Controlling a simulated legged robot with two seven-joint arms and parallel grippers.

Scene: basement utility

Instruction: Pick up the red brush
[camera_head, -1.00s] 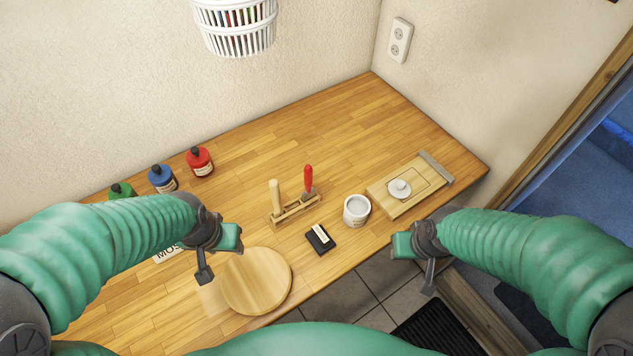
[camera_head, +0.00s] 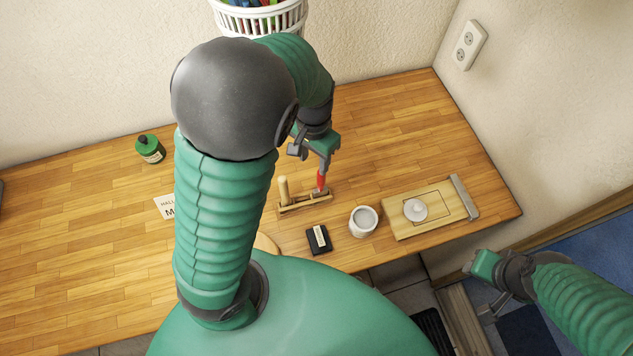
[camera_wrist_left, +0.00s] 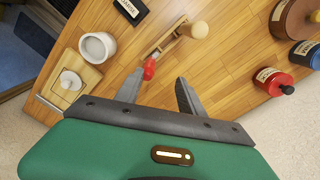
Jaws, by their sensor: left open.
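The red brush (camera_head: 321,180) stands upright in a small wooden rack (camera_head: 304,204), with its red handle up. It also shows in the left wrist view (camera_wrist_left: 150,68), just ahead of the fingers. My left gripper (camera_head: 312,158) is open above and around the top of the handle, its fingers apart. In the left wrist view my left gripper (camera_wrist_left: 158,88) has the handle end near its left finger, with nothing held. The brush's lower part is partly hidden by the rack. My right gripper (camera_head: 483,285) hangs off the table's right front side, away from the brush.
A pale wooden-handled tool (camera_head: 284,190) stands beside the brush in the rack. A white pot (camera_head: 363,221), a black box (camera_head: 318,240) and a wooden board (camera_head: 443,198) stand nearby. Red (camera_wrist_left: 275,82) and blue bottles show in the wrist view.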

